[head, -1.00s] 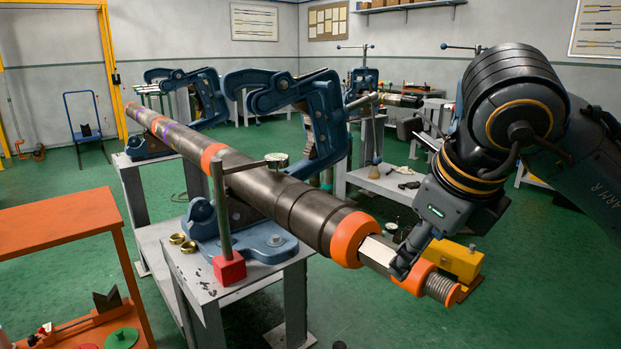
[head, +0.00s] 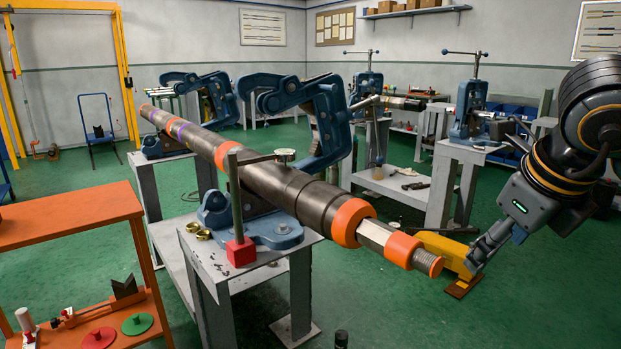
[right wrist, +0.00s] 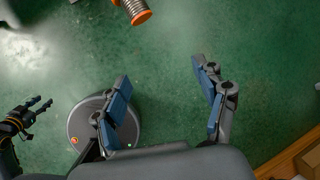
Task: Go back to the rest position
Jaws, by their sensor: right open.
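My right gripper (head: 478,262) is at the right of the head view, apart from the end of the pipe and to its right. In the right wrist view its two fingers (right wrist: 166,95) are spread with only green floor between them. The long dark pipe (head: 290,190) lies across the blue pipe vises, with orange rings and a threaded tip (head: 428,263). The threaded tip also shows at the top of the right wrist view (right wrist: 135,10). My left gripper is not in the head view; a dark gripper-like hand (right wrist: 25,120) shows at the left of the right wrist view.
A grey vise stand (head: 250,265) carries the near end of the pipe, with a red block (head: 240,252) on top. An orange cart (head: 70,218) stands at the left. Green floor (head: 400,320) is open in front.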

